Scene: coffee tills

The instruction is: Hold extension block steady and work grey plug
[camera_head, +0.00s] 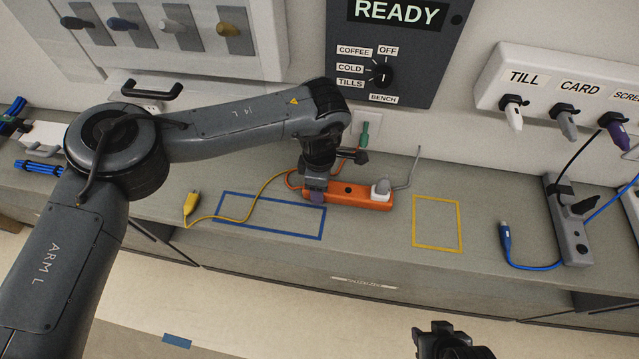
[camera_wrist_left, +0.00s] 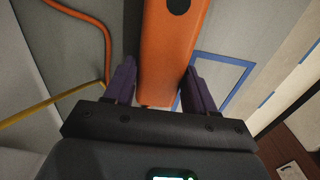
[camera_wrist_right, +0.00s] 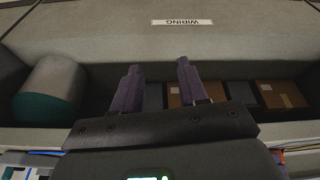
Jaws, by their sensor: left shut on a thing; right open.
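The orange extension block (camera_head: 345,193) lies on the counter along the back edge of the blue outline. My left gripper (camera_head: 316,196) is shut on its left end; the left wrist view shows the block (camera_wrist_left: 170,50) between the purple fingers (camera_wrist_left: 160,88). A pale grey plug (camera_head: 381,189) sits in the block's right end, with a grey cord rising behind it. Another grey plug (camera_head: 567,126) hangs under the CARD label. My right gripper (camera_head: 447,345) is open and empty, low in front of the counter; its fingers (camera_wrist_right: 158,85) show apart in the right wrist view.
A yellow plug (camera_head: 191,203) and cord lie left. A yellow outline (camera_head: 437,224) on the counter is empty. A grey power strip (camera_head: 567,225) with a blue cord stands right. A green plug (camera_head: 364,135) is at the wall socket. Boxes (camera_wrist_right: 280,94) sit in the recess below.

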